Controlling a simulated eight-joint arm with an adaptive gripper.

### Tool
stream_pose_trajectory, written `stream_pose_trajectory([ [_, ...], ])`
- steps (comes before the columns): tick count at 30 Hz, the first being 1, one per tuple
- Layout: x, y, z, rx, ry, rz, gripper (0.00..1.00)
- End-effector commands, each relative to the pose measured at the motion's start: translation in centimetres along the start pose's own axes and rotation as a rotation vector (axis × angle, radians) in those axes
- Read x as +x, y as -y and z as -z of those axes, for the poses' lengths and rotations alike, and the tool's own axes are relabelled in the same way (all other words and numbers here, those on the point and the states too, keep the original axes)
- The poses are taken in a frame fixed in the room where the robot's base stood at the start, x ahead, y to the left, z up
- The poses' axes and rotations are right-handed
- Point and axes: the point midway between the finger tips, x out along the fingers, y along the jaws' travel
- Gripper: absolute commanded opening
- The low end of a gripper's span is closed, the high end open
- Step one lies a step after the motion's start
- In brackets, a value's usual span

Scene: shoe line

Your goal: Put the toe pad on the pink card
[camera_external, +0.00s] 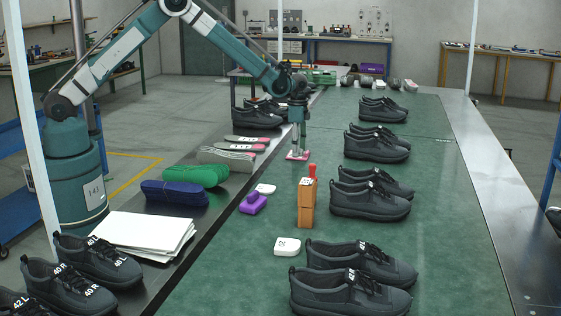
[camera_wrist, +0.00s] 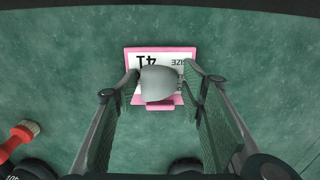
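The toe pad (camera_wrist: 159,84) is a pale grey rounded piece between my fingertips in the wrist view. It covers the middle of the pink card. The pink card (camera_wrist: 187,50) has a white face printed "SIZE 41" and lies on the green mat; in the external view its edge (camera_external: 291,157) shows below my fingers. My gripper (camera_wrist: 161,75) points down over the card, one finger close against each side of the pad. It is low at the card in the external view (camera_external: 298,152). I cannot tell whether the pad's underside touches the card.
An orange block (camera_external: 306,204) with a red-handled brush stands in front of the card. A white pad (camera_external: 265,189), a purple piece (camera_external: 252,204) and another white pad (camera_external: 287,246) lie nearby. Black shoes (camera_external: 375,146) line the right. The mat (camera_external: 340,115) is clear around the card.

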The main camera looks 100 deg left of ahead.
Motion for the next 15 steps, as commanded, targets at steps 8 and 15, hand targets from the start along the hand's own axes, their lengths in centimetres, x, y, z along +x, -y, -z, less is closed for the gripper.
stream_pose_trajectory([
  [8,-0.04,0.0,0.0,0.0,0.0,0.0,0.45],
  [15,-0.43,-0.01,-0.01,0.0,0.0,0.0,0.45],
])
